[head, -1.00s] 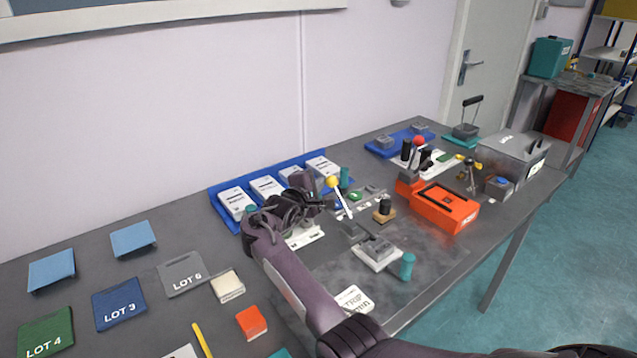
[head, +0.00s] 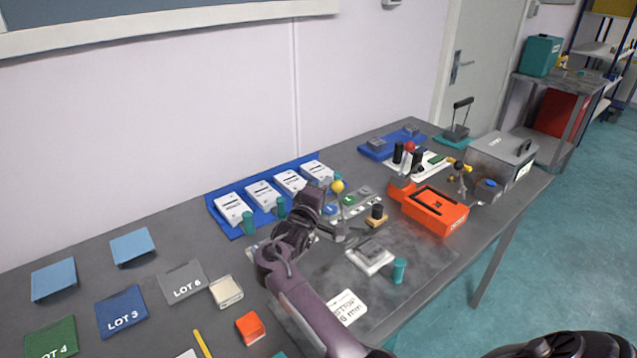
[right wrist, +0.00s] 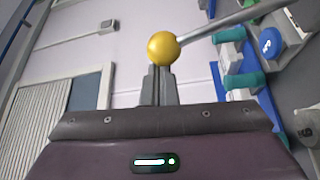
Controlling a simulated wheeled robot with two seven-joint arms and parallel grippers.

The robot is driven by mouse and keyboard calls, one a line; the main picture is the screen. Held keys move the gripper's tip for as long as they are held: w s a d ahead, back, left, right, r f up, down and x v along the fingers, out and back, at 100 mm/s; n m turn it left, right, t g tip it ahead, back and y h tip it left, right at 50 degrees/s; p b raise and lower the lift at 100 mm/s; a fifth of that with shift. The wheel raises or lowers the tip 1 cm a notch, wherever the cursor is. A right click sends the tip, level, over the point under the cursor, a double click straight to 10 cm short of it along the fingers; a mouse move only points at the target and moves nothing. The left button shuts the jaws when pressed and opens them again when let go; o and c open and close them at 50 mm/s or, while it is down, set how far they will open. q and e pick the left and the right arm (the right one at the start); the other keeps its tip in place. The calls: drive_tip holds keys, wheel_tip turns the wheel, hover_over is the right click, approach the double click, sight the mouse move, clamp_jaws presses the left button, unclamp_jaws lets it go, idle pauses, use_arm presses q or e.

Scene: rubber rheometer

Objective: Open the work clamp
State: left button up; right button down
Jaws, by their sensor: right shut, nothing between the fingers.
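A clamp lever with a yellow ball knob (head: 337,186) stands near the middle of the bench in the head view, its rod partly hidden by my gripper. My right gripper (head: 324,190) is shut and empty, just left of the knob. In the right wrist view the yellow ball (right wrist: 163,48) sits right at the tips of my shut fingers (right wrist: 158,84), with its grey rod (right wrist: 225,22) running off to the upper right. I cannot tell whether the fingers touch the ball. The lever's base is largely hidden behind my arm. My left gripper is not in view.
A black-topped knob (head: 377,212), a grey block on a white plate (head: 370,262) and an orange box (head: 440,213) stand to the right. Lot mats lie left.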

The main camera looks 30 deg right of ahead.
drive_tip(key=shift+s+d+r+m+h+b, duration=0.2)
drive_tip(key=shift+s+m+h+b, duration=0.45)
drive_tip(key=shift+s+m, duration=0.8)
drive_tip(key=shift+s+d+r+m+h+b, duration=0.15)
drive_tip(key=shift+s+m+h+b, duration=0.3)
drive_tip(key=shift+s+m+h, duration=0.7)
drive_tip(key=shift+s+a+m+y, duration=0.1)
drive_tip(key=shift+s+m+y, duration=0.1)
drive_tip(key=shift+m+y, duration=0.15)
